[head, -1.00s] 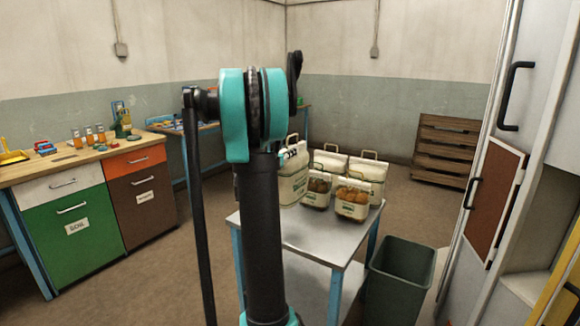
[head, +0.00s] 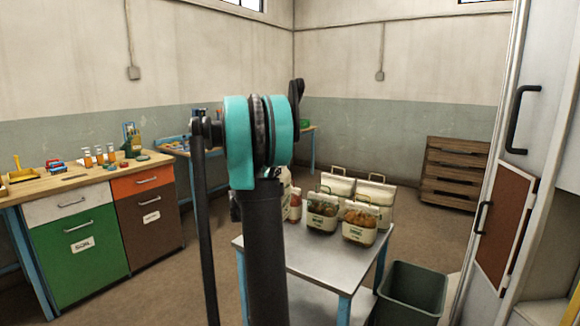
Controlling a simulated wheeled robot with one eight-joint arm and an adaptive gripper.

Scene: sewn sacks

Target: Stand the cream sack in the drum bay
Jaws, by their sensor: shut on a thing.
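A tall cream sack (head: 286,182) shows only as a narrow strip at the right side of my arm's dark link, by the table's left part. The arm hides most of it, so I cannot tell whether it touches the table. My gripper is hidden behind the arm. I cannot make out a drum bay in the head view.
A metal table (head: 312,256) bears several sacks: two cream ones with handles at the back, a clear-fronted green-brown one (head: 322,212), an orange-brown one (head: 359,222) and a partly hidden reddish one (head: 295,206). A grey bin (head: 411,290) and a tall cabinet (head: 520,190) stand right.

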